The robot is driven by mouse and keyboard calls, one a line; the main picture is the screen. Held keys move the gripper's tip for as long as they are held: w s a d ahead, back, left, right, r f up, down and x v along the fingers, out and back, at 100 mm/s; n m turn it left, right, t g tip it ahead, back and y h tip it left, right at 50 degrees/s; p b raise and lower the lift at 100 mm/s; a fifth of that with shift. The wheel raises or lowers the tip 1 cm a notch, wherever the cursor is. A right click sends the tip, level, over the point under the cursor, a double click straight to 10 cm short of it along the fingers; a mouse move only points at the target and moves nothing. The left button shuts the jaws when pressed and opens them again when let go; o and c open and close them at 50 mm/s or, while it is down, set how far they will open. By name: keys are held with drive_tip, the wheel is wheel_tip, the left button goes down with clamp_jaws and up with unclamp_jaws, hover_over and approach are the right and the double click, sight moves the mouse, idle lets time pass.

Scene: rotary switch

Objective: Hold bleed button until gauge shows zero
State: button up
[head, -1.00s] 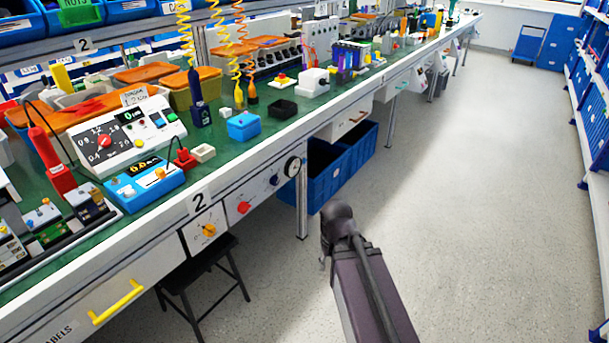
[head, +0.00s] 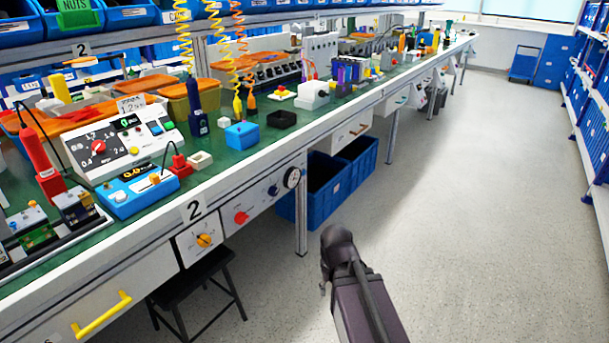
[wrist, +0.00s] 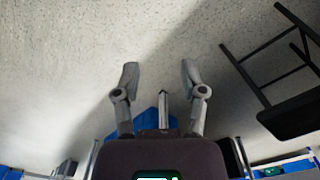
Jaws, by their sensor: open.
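A round gauge (head: 293,178) with a dark rim and pale face sits on the bench's front panel, below the top edge; its needle is too small to read. A small blue button (head: 273,190) is just left of it on the same panel and looks like the bleed button, though no label is legible. My gripper (wrist: 159,68) is open and empty in the wrist view, its two fingers apart above the floor. In the head view my dark arm stands over the aisle, right of and apart from the panel; the fingers cannot be made out there.
A red knob (head: 240,217) and an orange knob (head: 203,240) are on the front panels further left. A black stool (head: 195,288) stands under the bench. Blue crates (head: 323,203) sit below the gauge. The aisle floor (head: 470,230) is clear.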

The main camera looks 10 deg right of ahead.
clamp_jaws()
idle(1.4)
